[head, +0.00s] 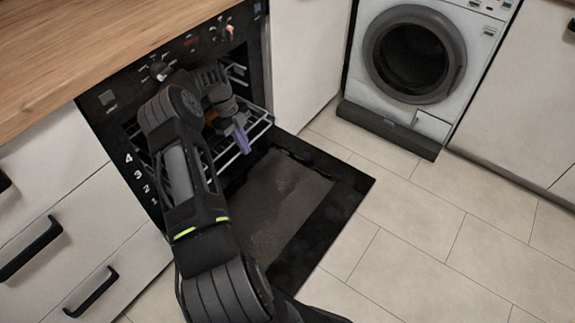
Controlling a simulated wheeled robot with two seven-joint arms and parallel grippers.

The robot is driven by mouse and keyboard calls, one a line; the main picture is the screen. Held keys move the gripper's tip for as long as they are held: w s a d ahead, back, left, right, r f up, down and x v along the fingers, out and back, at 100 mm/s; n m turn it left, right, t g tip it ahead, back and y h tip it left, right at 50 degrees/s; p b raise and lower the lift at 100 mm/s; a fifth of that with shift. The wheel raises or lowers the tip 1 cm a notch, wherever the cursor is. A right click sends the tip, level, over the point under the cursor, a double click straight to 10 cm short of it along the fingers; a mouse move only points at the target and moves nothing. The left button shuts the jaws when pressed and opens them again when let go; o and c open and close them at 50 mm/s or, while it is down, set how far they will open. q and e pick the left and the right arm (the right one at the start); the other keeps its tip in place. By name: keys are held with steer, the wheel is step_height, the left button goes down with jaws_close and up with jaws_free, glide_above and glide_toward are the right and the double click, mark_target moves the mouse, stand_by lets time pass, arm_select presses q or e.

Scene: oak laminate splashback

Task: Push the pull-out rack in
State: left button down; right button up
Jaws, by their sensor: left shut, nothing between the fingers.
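The pull-out rack (260,129) is a silver wire rack in the oven, and its front edge sticks out over the lowered oven door. My left arm reaches up from the bottom of the head view and hides much of the rack's left side. My left gripper (242,141) has purple fingertips and is shut, with nothing held. It is at the front part of the rack; I cannot tell whether it touches it. My right gripper is not in view.
The oven door (335,190) is folded down, dark and glass-faced. A wooden worktop (90,45) runs along the upper left. White drawers (60,215) with black handles stand left of the oven. A washing machine (465,60) stands at the back right. The tiled floor (430,230) is clear.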

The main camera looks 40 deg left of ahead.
arm_select(q)
steer(key=shift+d, duration=0.15)
steer(key=w+d+p, duration=0.3)
steer(key=d+p, duration=0.3)
steer(key=d, duration=2.2)
steer(key=shift+r, duration=0.35)
